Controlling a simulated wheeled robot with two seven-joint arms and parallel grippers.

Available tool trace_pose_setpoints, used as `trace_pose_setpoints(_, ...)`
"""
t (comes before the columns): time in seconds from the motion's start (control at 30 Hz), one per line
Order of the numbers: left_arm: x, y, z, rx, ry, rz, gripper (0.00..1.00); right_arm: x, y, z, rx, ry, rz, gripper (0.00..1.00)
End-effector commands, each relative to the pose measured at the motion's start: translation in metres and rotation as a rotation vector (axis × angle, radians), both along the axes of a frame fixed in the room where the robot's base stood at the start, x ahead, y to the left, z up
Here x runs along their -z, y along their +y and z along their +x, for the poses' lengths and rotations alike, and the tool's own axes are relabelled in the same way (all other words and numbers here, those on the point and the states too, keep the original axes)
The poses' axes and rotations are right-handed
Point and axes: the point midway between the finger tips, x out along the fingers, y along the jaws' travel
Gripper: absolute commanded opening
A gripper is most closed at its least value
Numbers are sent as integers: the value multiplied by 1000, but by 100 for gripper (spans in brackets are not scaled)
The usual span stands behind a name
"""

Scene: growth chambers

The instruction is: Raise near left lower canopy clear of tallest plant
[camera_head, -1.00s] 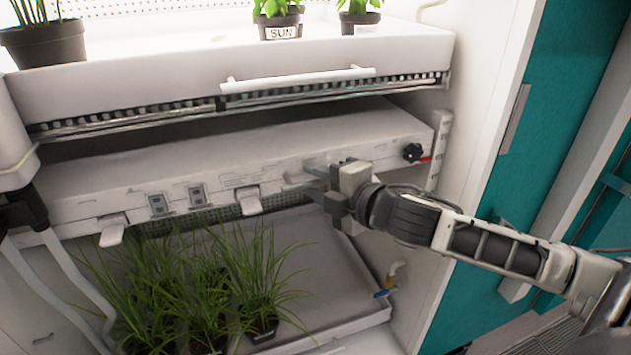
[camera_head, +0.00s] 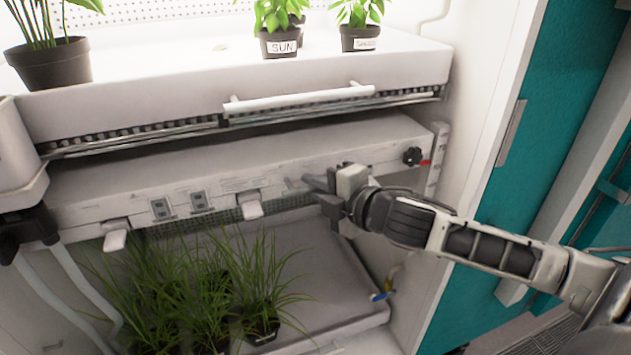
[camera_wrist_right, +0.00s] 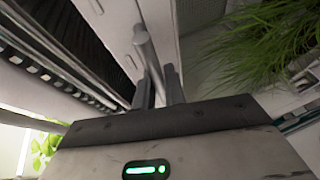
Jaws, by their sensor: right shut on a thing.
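The lower canopy (camera_head: 110,190) is a long white box with a black knob (camera_head: 412,156) at its right end, under the upper tray in the head view. My right gripper (camera_head: 322,186) is shut on its front handle (camera_wrist_right: 146,48), a pale rod between the fingers in the right wrist view. Several pots of tall grass-like plants (camera_head: 235,280) stand below the canopy, also seen in the right wrist view (camera_wrist_right: 262,42). Their tips reach close to its lower front edge; whether they touch it I cannot tell. My left gripper is out of view.
The upper white tray (camera_head: 150,95) bears leafy pots and has a white handle bar (camera_head: 300,98). The lower tray (camera_head: 345,285) is bare at its right. A teal-edged cabinet side stands right; pale hoses (camera_head: 85,290) run at left.

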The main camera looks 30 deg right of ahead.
Motion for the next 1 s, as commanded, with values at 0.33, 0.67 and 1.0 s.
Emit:
trace_pose_setpoints(0.33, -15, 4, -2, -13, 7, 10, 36, -41, -1, 4, -4, -39, -7, 0)
trace_pose_setpoints(0.67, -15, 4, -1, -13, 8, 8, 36, -40, -1, 3, -4, -38, -7, 33)
trace_pose_setpoints(1.0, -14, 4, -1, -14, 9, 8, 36, -35, -1, -1, -2, -26, -5, 33)
